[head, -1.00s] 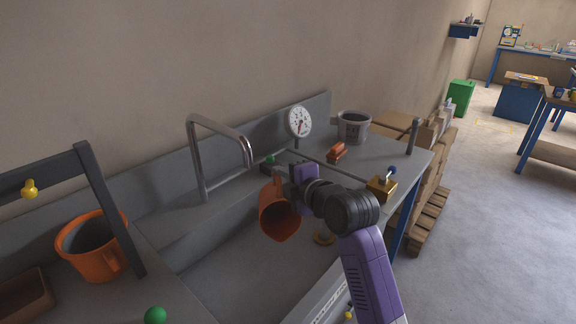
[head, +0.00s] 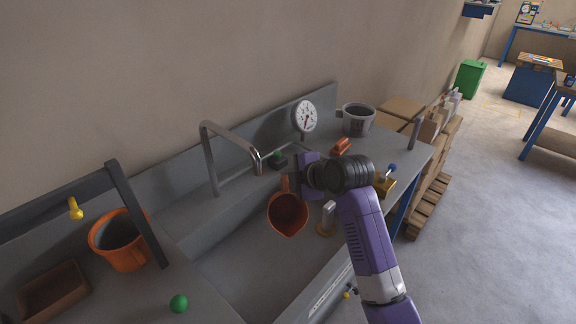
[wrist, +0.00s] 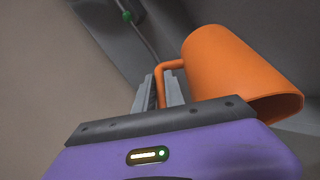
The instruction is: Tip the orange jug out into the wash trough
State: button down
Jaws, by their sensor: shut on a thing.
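The orange jug (head: 288,214) hangs over the wash trough (head: 245,270), tilted, with its open mouth and spout turned toward the camera and down. My gripper (head: 290,180) is shut on the jug's handle. In the wrist view the gripper fingers (wrist: 163,88) close around the handle, and the jug's body (wrist: 235,75) lies to the right, its rim at lower right. The inside of the jug looks dark; I cannot tell whether anything is in it. No stream shows below the spout.
A curved tap (head: 235,140) rises behind the trough, left of the jug. A short metal pipe (head: 328,215) on a brass base stands right of the jug. An orange bucket (head: 122,240) stands at left. A gauge (head: 305,116) and grey pot (head: 357,120) stand behind.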

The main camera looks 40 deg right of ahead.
notch_tip(320, 180, up, 2)
jog(key=g+y+p, duration=0.1)
jog(key=g+p, duration=0.1)
jog(key=p, duration=0.3)
jog(key=m+g+y+p, duration=0.1)
jog(key=g+p, duration=0.1)
jog(key=p, duration=0.3)
jog(key=shift+r+y, duration=0.1)
jog(key=shift+y, duration=0.2)
jog(key=shift+w+m+g+y, duration=0.1)
jog(key=shift+m+g+y, duration=0.2)
jog(key=shift+g+y, duration=0.35)
jog(key=shift+r+m+g+y, duration=0.15)
jog(key=shift+m+g+y, duration=0.15)
jog(key=shift+g+y, duration=0.7)
jog(key=shift+g, duration=0.25)
